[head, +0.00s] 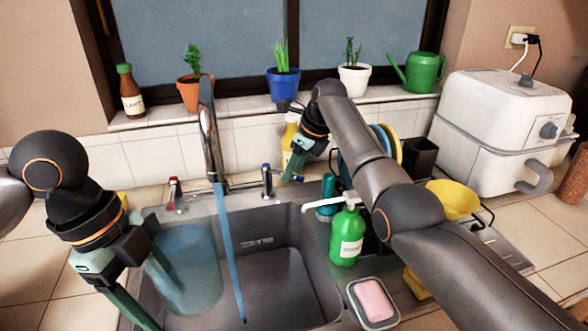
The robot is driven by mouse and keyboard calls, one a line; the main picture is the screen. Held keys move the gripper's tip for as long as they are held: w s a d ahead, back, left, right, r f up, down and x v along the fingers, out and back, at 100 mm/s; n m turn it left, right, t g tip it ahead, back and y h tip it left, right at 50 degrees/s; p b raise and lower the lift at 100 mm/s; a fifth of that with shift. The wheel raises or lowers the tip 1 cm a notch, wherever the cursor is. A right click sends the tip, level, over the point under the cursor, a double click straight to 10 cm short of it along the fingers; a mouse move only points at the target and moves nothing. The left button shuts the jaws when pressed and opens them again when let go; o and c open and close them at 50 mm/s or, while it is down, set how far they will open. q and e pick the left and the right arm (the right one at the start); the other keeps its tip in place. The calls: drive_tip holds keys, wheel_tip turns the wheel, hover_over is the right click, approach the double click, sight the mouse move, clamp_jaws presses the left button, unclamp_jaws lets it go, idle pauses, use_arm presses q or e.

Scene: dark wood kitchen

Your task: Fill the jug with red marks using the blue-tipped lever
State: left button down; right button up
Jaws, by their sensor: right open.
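A translucent blue jug (190,262) stands in the left part of the sink; I cannot make out red marks on it. The blue-tipped lever (267,182) is right of the faucet (212,140). A stream of water (230,250) runs from the spout and seems to land on the sink floor, right of the jug. My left gripper (145,290) is at the jug's left side, its fingers on either side of the near-left edge; its grip is unclear. My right gripper (292,172) is open and empty, just right of the blue-tipped lever, apart from it.
A red-tipped lever (175,195) is left of the faucet. A green soap bottle (347,235) and a pink soap dish (373,302) stand right of the sink (285,270). A yellow bottle (289,138) is behind my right gripper. Potted plants line the sill.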

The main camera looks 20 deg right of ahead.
drive_tip(key=shift+f, duration=0.1)
drive_tip(key=shift+c, duration=0.2)
clamp_jaws()
idle(1.3)
